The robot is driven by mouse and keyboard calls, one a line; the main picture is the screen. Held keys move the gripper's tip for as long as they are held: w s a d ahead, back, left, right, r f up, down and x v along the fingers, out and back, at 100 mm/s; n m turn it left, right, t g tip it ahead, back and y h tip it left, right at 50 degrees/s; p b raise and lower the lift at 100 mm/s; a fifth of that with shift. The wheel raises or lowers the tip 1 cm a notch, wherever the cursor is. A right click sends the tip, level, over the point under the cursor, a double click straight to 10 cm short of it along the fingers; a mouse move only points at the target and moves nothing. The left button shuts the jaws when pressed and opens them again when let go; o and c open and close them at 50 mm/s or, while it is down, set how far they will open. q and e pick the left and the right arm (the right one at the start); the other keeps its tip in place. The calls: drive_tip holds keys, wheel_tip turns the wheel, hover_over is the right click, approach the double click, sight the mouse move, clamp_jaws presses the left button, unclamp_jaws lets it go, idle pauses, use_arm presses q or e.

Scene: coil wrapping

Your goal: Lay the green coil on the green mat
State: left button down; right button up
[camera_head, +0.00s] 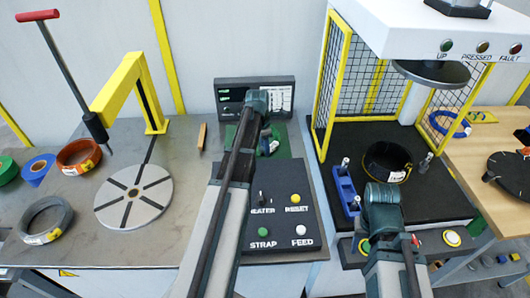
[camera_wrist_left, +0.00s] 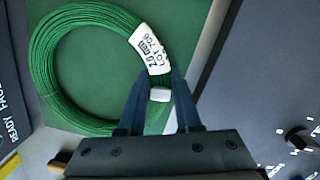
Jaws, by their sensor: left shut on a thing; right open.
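The green coil (camera_wrist_left: 45,65) is a ring of thin green wire with a white label (camera_wrist_left: 149,48). It shows over the green mat (camera_wrist_left: 195,40) in the left wrist view; I cannot tell whether it rests on the mat or is just above it. My left gripper (camera_wrist_left: 158,95) is shut on the coil's near right side, by the label. In the head view the mat (camera_head: 287,137) lies below the display panel, and my left arm hides most of the coil. My right gripper (camera_head: 384,200) is over the front of the black press bed; its fingers are hidden.
A button panel (camera_head: 280,215) lies in front of the mat. A black-and-yellow coil (camera_head: 387,161) and a blue holder (camera_head: 344,188) are on the press bed, inside a yellow-framed cage (camera_head: 338,75). At left are a slotted disc (camera_head: 133,196), a yellow arch (camera_head: 125,85) and several coils.

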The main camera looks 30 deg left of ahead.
use_arm(q)
drive_tip(key=shift+f, duration=0.1)
use_arm(e)
drive_tip(key=shift+f, duration=0.1)
use_arm(q)
drive_tip(key=c, duration=0.6)
unclamp_jaws()
wheel_tip(320, 180, up, 12)
drive_tip(key=s+p, duration=0.1)
drive_tip(key=p, duration=1.1)
drive_tip(key=shift+s+a, duration=0.15)
drive_tip(key=shift+a, duration=0.2)
use_arm(e)
wheel_tip(320, 180, up, 12)
